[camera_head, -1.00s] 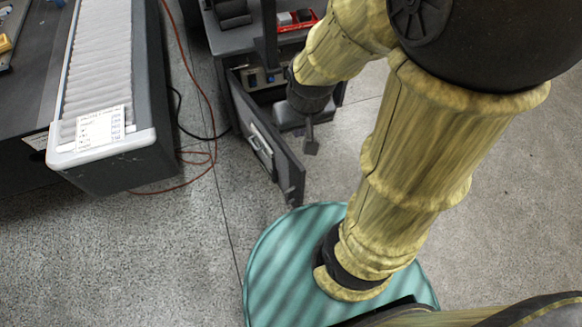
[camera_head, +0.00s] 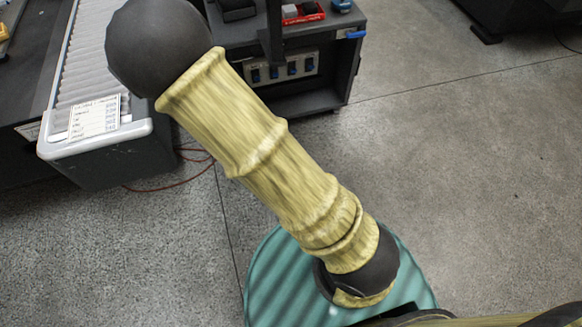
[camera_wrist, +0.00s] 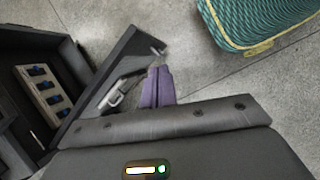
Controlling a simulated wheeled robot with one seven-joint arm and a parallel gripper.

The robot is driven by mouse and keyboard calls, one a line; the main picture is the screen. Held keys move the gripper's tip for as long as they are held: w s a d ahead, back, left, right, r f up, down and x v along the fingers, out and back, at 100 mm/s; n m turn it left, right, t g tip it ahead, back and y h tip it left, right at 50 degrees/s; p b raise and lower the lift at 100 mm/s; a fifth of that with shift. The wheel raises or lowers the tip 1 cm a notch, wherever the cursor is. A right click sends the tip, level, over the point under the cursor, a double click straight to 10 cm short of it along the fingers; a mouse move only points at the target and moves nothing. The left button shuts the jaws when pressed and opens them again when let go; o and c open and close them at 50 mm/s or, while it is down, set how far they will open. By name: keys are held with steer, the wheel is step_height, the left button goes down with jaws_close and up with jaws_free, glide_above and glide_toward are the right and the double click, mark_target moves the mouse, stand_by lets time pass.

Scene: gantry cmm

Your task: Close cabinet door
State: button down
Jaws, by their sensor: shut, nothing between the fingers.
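The dark cabinet (camera_head: 320,100) stands with its front open in the head view; its interior also shows at the left of the wrist view (camera_wrist: 45,50). The dark cabinet door (camera_wrist: 125,60) stands open in the wrist view, with a silver handle (camera_wrist: 116,94) on its face. In the head view the door is hidden behind my arm. My gripper (camera_wrist: 158,72) is shut and empty, its fingers beside the door's free end, on the handle side. I cannot tell whether they touch it. My gripper is hidden in the head view.
A roller conveyor (camera_head: 85,50) with a paper label stands at the left. A red cable (camera_head: 175,185) lies on the floor beside it. A panel with blue sockets (camera_head: 285,68) sits inside the cabinet, and a red tray (camera_head: 302,13) is on top.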

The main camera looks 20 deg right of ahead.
steer(key=w+a+f+n+t+h+b, duration=0.2)
steer(key=a+f+n+h, duration=0.1)
steer(key=f+n, duration=0.2)
steer(key=shift+a+f+n+t+h, duration=0.15)
steer(key=shift+f+n+t+h, duration=0.2)
steer(key=shift+n, duration=0.75)
steer(key=shift+f, duration=0.1)
steer(key=d+r+b+x, duration=0.2)
steer(key=b+x, duration=0.1)
steer(key=x, duration=0.9)
steer(key=shift+w+d+f+b, duration=0.25)
steer(key=shift+b, duration=0.15)
steer(key=shift+d, duration=0.1)
